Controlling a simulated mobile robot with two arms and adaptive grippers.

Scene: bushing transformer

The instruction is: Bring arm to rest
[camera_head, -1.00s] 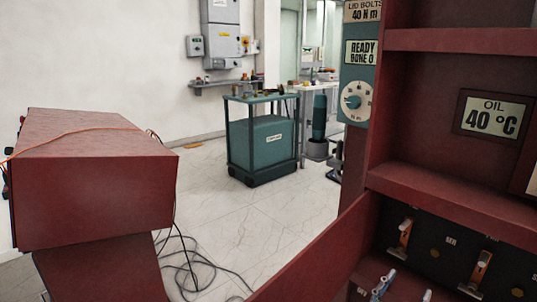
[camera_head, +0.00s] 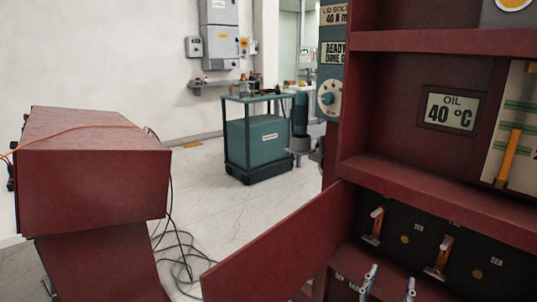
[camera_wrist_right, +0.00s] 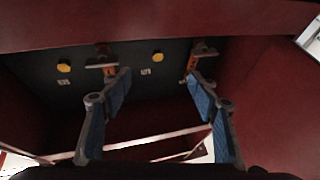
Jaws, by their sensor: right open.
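My right gripper (camera_head: 389,287) shows only as two fingertips at the bottom edge of the head view, in front of the lower compartment of the red cabinet (camera_head: 435,188). In the right wrist view its two blue-padded fingers (camera_wrist_right: 158,92) are spread apart with nothing between them. Two handle-like levers (camera_head: 376,226) on the dark panel (camera_head: 408,243) lie beyond the fingertips; contact with them cannot be judged. The rest of the right arm is hidden in the head view. My left gripper is not in view.
A red cabinet flap (camera_head: 285,248) juts out at lower middle. A red box (camera_head: 95,185) with loose black cables (camera_head: 185,255) stands at left. A teal cart (camera_head: 258,150) stands farther back. Clear tiled floor (camera_head: 205,200) lies between them.

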